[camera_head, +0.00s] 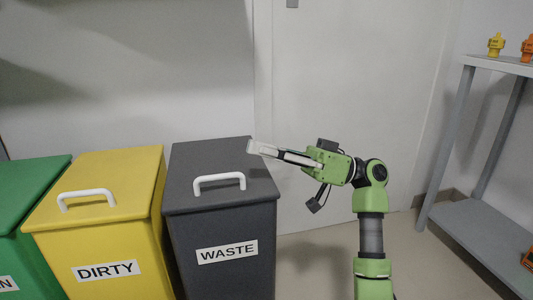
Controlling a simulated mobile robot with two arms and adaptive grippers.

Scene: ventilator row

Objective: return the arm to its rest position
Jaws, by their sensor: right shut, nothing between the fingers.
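My right arm comes up from the lower right of the head view, green with dark joints. Its gripper (252,147) points left, above the back right part of the grey WASTE bin's lid. The fingers are together with nothing between them. The grey WASTE bin (222,222) has its lid down, with a white handle on top. From this view I cannot tell how high the gripper is above the lid. My left arm and gripper are not in the picture.
A yellow DIRTY bin (105,240) and a green bin (30,195) stand left of the grey one, lids closed. A grey shelf rack (500,66) at right bears a yellow part (495,45) and an orange part (528,48). Floor between bin and rack looks clear.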

